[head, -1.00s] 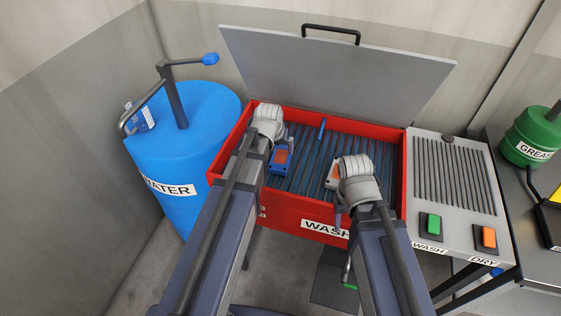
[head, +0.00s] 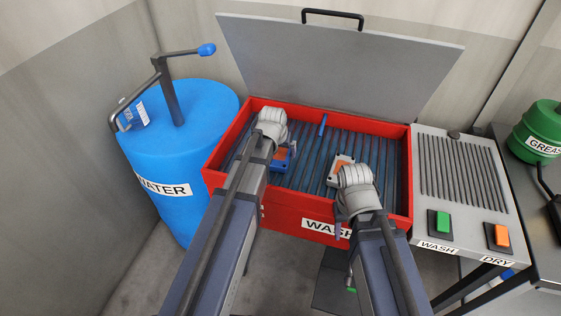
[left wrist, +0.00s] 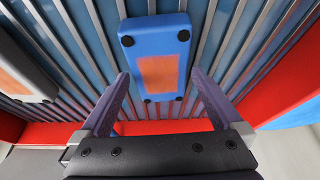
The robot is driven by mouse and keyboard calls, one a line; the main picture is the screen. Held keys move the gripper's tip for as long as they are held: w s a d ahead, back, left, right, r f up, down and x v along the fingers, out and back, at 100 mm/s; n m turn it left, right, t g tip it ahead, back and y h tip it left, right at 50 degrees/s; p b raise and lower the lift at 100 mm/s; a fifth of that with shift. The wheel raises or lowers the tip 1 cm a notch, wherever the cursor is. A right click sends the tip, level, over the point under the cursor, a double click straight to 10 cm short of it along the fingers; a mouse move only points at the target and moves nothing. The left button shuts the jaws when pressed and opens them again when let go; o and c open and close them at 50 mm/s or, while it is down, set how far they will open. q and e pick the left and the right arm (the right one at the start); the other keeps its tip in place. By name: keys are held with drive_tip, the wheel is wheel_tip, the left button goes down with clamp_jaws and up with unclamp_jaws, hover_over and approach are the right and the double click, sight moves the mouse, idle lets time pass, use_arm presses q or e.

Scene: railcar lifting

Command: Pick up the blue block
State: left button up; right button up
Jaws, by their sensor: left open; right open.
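The blue block (head: 291,160) lies on the slatted floor of the red wash bin (head: 337,115), mostly hidden behind my left wrist in the head view. In the left wrist view the blue block (left wrist: 157,55) shows an orange patch and dark round corner feet. My left gripper (left wrist: 166,84) is open, its two fingers on either side of the block's near end, with nothing held. I cannot tell its height above the block.
A white block with an orange patch (head: 342,168) lies right of the blue one, near my right wrist. The bin's lid (head: 340,62) stands open. A blue water barrel (head: 170,150) stands left, a grey wash/dry panel (head: 465,170) right.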

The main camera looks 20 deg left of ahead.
sight(280, 154)
use_arm(q)
drive_tip(key=shift+w+f, duration=0.2)
drive_tip(key=shift+f, duration=0.3)
drive_tip(key=shift+r, duration=0.1)
use_arm(e)
drive_tip(key=shift+f, duration=0.4)
use_arm(q)
drive_tip(key=shift+c, duration=0.2)
drive_tip(key=c, duration=1.4)
drive_tip(key=shift+r, duration=0.1)
wheel_tip(280, 154, up, 10)
drive_tip(key=p, duration=1)
use_arm(e)
wheel_tip(280, 154, up, 10)
